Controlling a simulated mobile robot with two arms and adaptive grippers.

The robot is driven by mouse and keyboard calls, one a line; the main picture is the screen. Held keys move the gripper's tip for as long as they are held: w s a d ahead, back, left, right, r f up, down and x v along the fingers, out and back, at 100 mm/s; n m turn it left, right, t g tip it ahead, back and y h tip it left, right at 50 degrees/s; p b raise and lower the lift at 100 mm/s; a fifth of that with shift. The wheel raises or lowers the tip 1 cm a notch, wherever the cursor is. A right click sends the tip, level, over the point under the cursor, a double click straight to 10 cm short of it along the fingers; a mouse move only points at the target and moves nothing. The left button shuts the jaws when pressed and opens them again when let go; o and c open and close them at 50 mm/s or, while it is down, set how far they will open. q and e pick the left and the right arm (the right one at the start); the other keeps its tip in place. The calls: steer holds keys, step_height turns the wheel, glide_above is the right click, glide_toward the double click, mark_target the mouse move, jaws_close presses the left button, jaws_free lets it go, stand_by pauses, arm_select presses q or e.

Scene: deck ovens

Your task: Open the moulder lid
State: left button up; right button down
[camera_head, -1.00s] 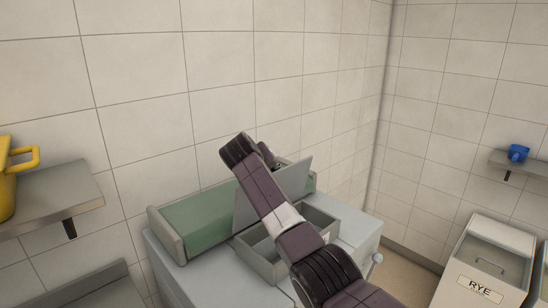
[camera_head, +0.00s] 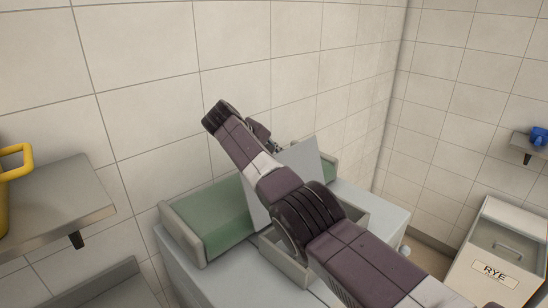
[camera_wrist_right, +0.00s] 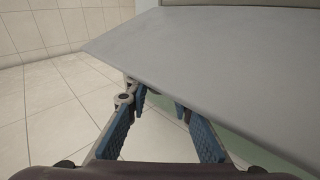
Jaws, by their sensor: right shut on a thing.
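The moulder (camera_head: 187,268) is a grey machine with a green belt (camera_head: 220,215) and an open-topped box section in front. Its lid (camera_head: 303,162) is a flat grey panel that stands steeply raised above the box, partly hidden by my right arm. In the right wrist view the lid (camera_wrist_right: 215,70) fills the upper right. My right gripper (camera_head: 275,144) is at the lid's upper edge. Its blue-padded fingers (camera_wrist_right: 160,98) meet the lid's edge in the wrist view and are shut on it; the exact contact is hard to see. My left gripper is not in view.
A metal shelf (camera_head: 75,198) with a yellow jug (camera_head: 14,160) is at the left. A bin labelled RYE (camera_head: 505,245) stands at the right, below a small shelf with a blue cup (camera_head: 539,136). Tiled walls close in behind the moulder.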

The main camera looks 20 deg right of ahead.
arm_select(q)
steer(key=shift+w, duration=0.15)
arm_select(e)
steer(key=shift+s+f, duration=0.2)
steer(key=shift+f, duration=0.2)
steer(key=c, duration=1.9)
jaws_free()
steer(key=shift+o, duration=0.9)
steer(key=shift+a+r, duration=0.1)
steer(key=shift+r, duration=0.3)
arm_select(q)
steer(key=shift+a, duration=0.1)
arm_select(e)
steer(key=v, duration=1.1)
steer(key=shift+s+a, duration=0.2)
steer(key=shift+a, duration=0.15)
steer(key=shift+r, duration=0.2)
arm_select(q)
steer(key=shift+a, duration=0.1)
arm_select(e)
steer(key=shift+a+f, duration=0.1)
